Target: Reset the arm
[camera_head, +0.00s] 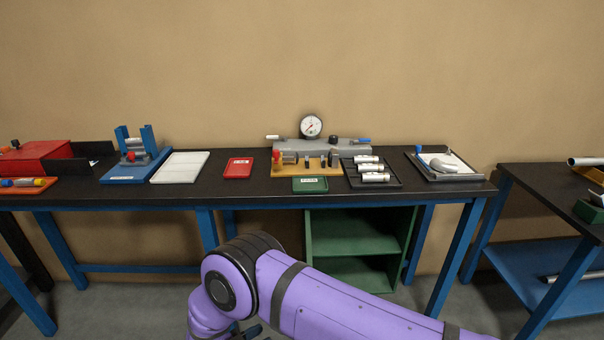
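My purple arm (350,305) crosses the bottom of the head view, in front of the workbench and below its top. It runs from the lower right to a large joint with a dark band (228,285), then bends down out of the picture. My gripper does not show clearly; a small dark and blue part at the bottom edge beside the joint is too cut off to identify. The arm appears apart from the bench.
The black bench top (225,192) holds a dial gauge (311,126), a wooden fixture (300,171), a red tray (239,168), a white tray (180,167), a green tray (310,184) and a dark tray (392,183) of white cylinders. A green shelf (355,242) stands underneath. Another bench (545,182) is at right.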

